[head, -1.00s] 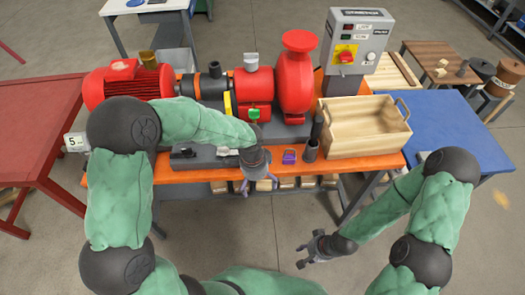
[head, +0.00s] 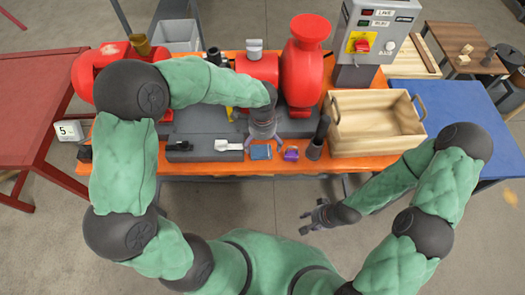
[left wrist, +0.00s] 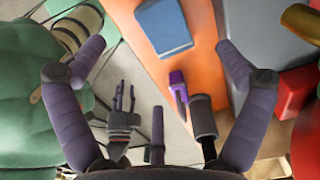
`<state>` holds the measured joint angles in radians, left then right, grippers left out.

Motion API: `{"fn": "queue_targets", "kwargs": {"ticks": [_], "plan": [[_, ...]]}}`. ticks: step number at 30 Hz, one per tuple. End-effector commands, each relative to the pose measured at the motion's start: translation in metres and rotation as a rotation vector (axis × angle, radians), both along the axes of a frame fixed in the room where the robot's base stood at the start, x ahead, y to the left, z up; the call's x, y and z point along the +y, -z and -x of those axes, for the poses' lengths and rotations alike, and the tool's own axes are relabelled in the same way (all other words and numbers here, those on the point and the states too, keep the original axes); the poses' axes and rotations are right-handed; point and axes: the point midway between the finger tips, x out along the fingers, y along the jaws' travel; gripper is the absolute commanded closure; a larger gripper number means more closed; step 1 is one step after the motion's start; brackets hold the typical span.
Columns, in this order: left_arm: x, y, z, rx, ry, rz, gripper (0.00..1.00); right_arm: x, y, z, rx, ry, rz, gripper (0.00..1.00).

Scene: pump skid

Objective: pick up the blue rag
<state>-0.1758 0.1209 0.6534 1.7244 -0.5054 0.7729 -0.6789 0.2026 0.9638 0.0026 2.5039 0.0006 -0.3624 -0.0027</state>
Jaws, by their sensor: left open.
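The blue rag (head: 261,152) is a small folded square lying flat on the orange bench top near its front edge. In the left wrist view the rag (left wrist: 163,26) lies beyond my fingertips, near the top middle. My left gripper (head: 263,140) is open and empty, just behind and above the rag in the head view. In the left wrist view its fingers (left wrist: 160,55) are spread wide, with the rag apart from both. My right gripper (head: 312,218) hangs over the floor in front of the bench, with its fingers apart and nothing seen between them.
A purple padlock-like item (head: 291,154) and a dark upright cylinder (head: 317,140) stand right of the rag. A white-handled tool (head: 228,145) lies left of it. The red pump (head: 302,75) is behind, and a wooden crate (head: 375,145) is at right.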

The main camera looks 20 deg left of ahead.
Motion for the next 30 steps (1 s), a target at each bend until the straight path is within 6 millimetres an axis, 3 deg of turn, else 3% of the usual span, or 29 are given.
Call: {"fn": "queue_targets", "kwargs": {"ticks": [3,11,19,27,28,30], "plan": [[0.000,0.020,0.000,0.002,0.001,0.000,0.00,0.000,0.006,0.000,0.000,0.000,0.000,0.60],[0.000,0.037,0.001,0.001,0.000,0.000,0.00,0.000,0.011,0.000,-0.001,0.000,0.000,0.60],[0.001,0.074,0.002,0.003,0.000,0.000,0.00,0.000,0.024,0.000,-0.001,0.000,0.000,0.60],[0.000,0.078,0.001,0.000,0.000,0.001,0.00,0.000,0.024,0.000,-0.001,0.000,0.000,0.60],[0.000,0.078,0.001,0.000,0.000,0.001,0.03,0.000,0.024,0.000,-0.001,0.000,0.000,0.60],[0.000,0.078,0.001,0.000,0.000,0.001,0.23,0.000,0.024,0.000,-0.001,0.000,0.000,0.60]]}}
